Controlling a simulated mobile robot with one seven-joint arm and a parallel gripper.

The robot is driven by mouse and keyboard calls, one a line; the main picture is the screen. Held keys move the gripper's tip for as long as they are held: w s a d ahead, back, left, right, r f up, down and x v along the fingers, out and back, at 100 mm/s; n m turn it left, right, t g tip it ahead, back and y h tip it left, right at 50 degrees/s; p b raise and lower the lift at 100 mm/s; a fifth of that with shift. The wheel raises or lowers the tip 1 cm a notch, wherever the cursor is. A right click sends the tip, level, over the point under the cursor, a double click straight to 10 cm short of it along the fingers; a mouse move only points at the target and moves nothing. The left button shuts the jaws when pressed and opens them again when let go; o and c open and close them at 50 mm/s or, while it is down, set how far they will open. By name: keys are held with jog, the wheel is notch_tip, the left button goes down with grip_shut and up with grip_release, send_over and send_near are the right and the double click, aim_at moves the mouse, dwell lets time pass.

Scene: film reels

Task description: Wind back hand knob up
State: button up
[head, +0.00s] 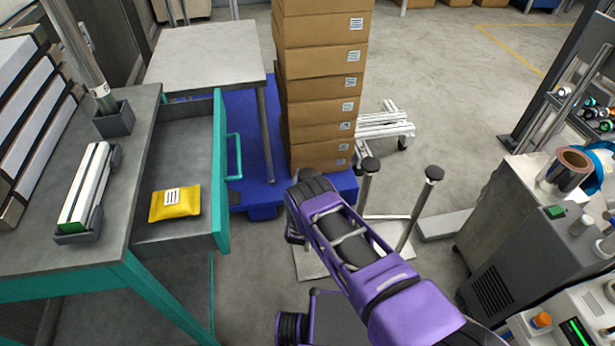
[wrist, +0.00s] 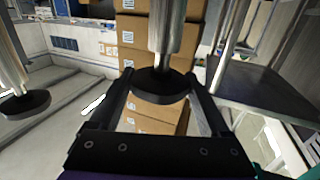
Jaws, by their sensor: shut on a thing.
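In the wrist view, a round black knob (wrist: 160,88) sits on the end of a bright metal post (wrist: 166,30). My gripper (wrist: 160,76) is shut on this knob, one finger on each side of its rim. A second black knob (wrist: 25,105) on a metal post stands apart at the left of that view. In the head view, two black knobs on thin posts, a left one (head: 370,165) and a right one (head: 434,173), stand clear beside my purple arm. My fingers and the held knob are hidden there, so I cannot match it.
A tall box stack (head: 320,85) stands on a blue pallet (head: 262,200) behind. At left, a desk (head: 38,235) has an open drawer holding a yellow packet (head: 175,203). A grey machine (head: 510,240) stands right. Light base plates (head: 318,262) lie on the floor.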

jog(key=n+y, duration=0.3)
jog(key=y, duration=0.1)
jog(key=shift+d+f, duration=0.1)
jog(key=shift+d, duration=0.05)
jog(key=n+g+y, duration=0.1)
jog(key=n+y, duration=0.1)
jog(key=y, duration=0.1)
jog(key=n+g+y, duration=0.2)
jog(key=y, duration=0.2)
jog(key=shift+d, duration=0.15)
jog(key=n+g+y, duration=0.4)
jog(key=shift+n+g+y, duration=0.3)
jog(key=shift+y, duration=0.1)
jog(key=shift+g, duration=0.3)
jog(key=shift+f+n+g+y, duration=0.15)
jog(key=shift+n+g+y, duration=0.45)
jog(key=shift+n+g, duration=0.35)
jog(key=o, duration=1.1)
jog(key=shift+o, duration=0.5)
jog(key=shift+s+d+r+p, duration=0.1)
jog(key=shift+d+r+p, duration=0.2)
jog(key=shift+d, duration=0.15)
jog(key=p+v, duration=0.2)
jog(key=v, duration=1.4)
jog(key=shift+f, duration=0.25)
